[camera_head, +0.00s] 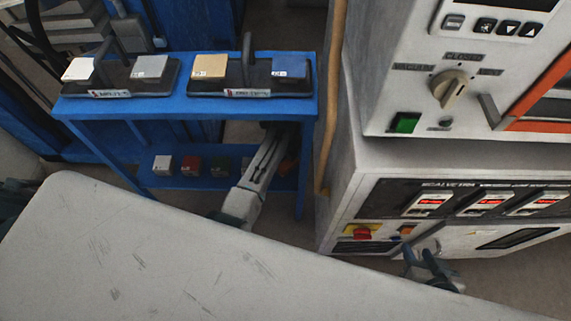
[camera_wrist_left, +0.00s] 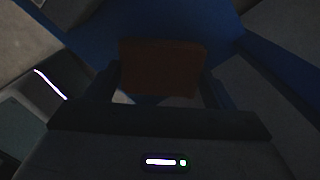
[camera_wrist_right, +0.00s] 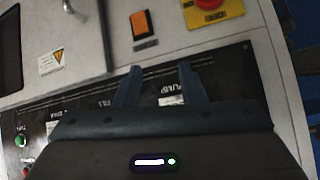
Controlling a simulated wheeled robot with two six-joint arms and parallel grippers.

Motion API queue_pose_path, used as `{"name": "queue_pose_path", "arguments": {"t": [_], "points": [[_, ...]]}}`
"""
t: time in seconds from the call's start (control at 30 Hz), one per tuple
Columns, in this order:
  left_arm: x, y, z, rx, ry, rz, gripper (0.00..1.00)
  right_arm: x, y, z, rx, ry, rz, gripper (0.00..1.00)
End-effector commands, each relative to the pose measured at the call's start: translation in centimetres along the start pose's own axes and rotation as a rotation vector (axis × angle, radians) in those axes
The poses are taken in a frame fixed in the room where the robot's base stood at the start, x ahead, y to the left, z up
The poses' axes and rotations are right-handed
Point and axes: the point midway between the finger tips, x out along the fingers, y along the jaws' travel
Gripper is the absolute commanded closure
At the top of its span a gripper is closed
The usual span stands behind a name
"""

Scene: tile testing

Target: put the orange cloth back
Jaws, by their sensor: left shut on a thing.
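The orange cloth (camera_wrist_left: 162,62) shows as a dark orange-brown block between the fingers of my left gripper (camera_wrist_left: 160,84) in the left wrist view. The gripper is shut on it. In the head view, my left arm reaches under the top of the blue rack, and a bit of the orange cloth (camera_head: 289,167) shows at the right end of the lower shelf. The left fingertips are mostly hidden there. Whether the cloth touches the shelf I cannot tell. My right gripper (camera_wrist_right: 162,85) is open and empty, in front of the machine's lower panel; it also shows in the head view (camera_head: 428,262).
The blue rack (camera_head: 185,104) carries two black holders with tiles on top. Several small blocks (camera_head: 192,165) sit on its lower shelf, left of my arm. The grey machine (camera_head: 350,190) stands close on the right. A pale table (camera_head: 180,260) fills the front.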

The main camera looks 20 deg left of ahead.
Motion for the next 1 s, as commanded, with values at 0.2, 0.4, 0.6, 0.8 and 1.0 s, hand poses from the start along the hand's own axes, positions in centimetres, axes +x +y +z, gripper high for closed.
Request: {"name": "queue_pose_path", "arguments": {"t": [0.2,0.4,0.6,0.8,1.0], "points": [[2.4,0.1,0.0,0.0,0.001,0.002,0.42,0.7,0.1,-2.4,-0.002,0.146,0.0,0.64],[2.5,0.1,0.0,0.0,0.001,0.001,0.42,0.6,0.1,-2.8,-0.002,0.166,0.0,0.64],[2.8,0.1,0.0,0.0,0.001,0.002,0.42,0.6,0.1,-2.9,-0.003,0.171,0.0,0.64],[2.7,0.1,0.0,0.0,0.001,0.001,0.02,0.6,0.1,-3.0,-0.003,0.171,0.0,0.64],[2.6,0.1,0.0,0.0,0.001,0.001,0.02,0.6,0.1,-3.0,-0.004,0.171,0.0,0.64]]}}
